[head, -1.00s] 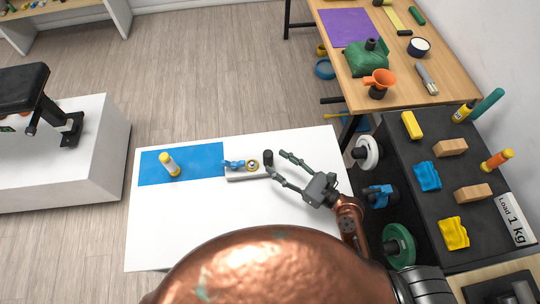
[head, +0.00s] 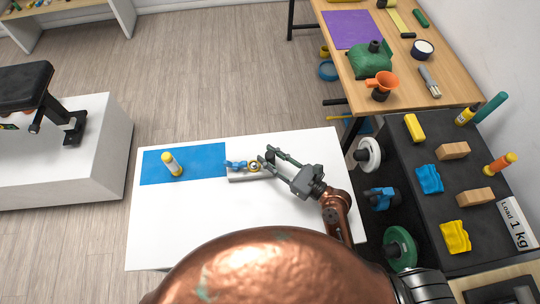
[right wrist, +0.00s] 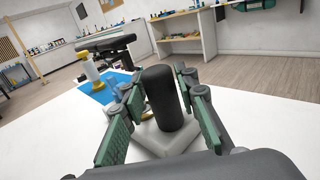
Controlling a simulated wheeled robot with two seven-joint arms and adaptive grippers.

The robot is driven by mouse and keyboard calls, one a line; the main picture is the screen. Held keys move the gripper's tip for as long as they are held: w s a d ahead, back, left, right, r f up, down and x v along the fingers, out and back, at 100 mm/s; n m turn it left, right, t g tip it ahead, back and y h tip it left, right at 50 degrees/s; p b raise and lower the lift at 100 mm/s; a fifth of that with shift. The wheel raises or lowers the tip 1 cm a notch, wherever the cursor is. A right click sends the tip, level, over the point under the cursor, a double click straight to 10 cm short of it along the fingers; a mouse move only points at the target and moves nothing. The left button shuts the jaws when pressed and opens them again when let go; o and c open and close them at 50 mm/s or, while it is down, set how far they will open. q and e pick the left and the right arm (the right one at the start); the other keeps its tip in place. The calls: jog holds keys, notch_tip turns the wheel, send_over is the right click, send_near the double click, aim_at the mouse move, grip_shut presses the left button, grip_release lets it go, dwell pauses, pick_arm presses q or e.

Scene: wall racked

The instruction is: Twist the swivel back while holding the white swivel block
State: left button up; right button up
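The white swivel block (head: 248,178) lies on the white table at the right end of the blue mat. A blue lever (head: 235,164) and a yellow ring (head: 254,166) sit on its top. The block also shows in the right wrist view (right wrist: 165,140), with a black upright post (right wrist: 163,98) on it. My right gripper (right wrist: 160,90) is open, with its fingers on either side of the post. I cannot tell whether either finger touches it. In the head view, my right gripper (head: 270,158) reaches the block's right end and hides the post. My left gripper is not in view.
A white bottle with a yellow cap (head: 172,164) stands on the blue mat (head: 205,158). The front of the white table (head: 190,225) is clear. A dark cart (head: 480,165) with blocks and a wooden bench (head: 450,75) stand to the right.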

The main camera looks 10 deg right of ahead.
grip_shut()
jog(key=shift+o, duration=0.9)
grip_release()
grip_shut()
dwell(0.5)
